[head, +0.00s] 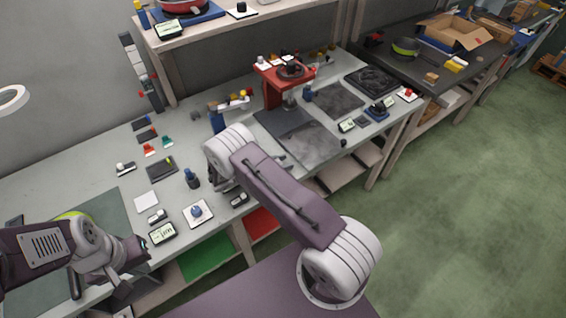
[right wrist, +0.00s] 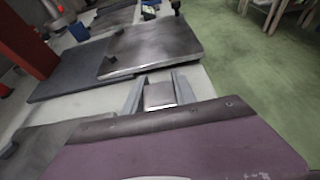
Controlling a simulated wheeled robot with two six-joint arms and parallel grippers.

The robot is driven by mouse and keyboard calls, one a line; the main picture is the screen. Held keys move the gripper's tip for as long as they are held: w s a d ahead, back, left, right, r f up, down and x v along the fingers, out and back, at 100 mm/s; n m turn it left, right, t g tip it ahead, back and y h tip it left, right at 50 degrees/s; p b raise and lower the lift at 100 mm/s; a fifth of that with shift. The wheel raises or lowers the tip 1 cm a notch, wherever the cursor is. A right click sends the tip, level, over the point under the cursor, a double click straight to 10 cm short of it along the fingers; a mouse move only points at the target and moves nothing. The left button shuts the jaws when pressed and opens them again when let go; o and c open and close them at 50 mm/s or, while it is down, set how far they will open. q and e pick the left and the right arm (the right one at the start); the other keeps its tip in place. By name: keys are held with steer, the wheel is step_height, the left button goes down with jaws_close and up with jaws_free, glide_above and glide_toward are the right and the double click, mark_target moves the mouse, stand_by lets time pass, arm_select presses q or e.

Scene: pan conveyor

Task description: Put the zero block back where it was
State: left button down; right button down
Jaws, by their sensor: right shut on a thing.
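The block in my right gripper (right wrist: 159,92) is a small, plain grey metallic piece (right wrist: 160,95). It sits between the two fingers in the right wrist view, just off the near edge of a grey plate (right wrist: 152,45). I cannot read any marking on the block. In the head view my right arm largely covers this gripper, and the block cannot be made out. The grey plate lies on the bench in the head view (head: 312,146). My left gripper (head: 138,253) is at the lower left over the bench's front, and its finger opening is unclear.
A darker plate (right wrist: 68,72) lies beside the grey plate. A red stand (head: 271,92) rises behind them. Small gauges, cards and a blue-knobbed item (head: 197,211) crowd the bench left of my right arm. Green floor (head: 460,200) is open at right.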

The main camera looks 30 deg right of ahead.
steer(key=c, duration=1)
jaws_free()
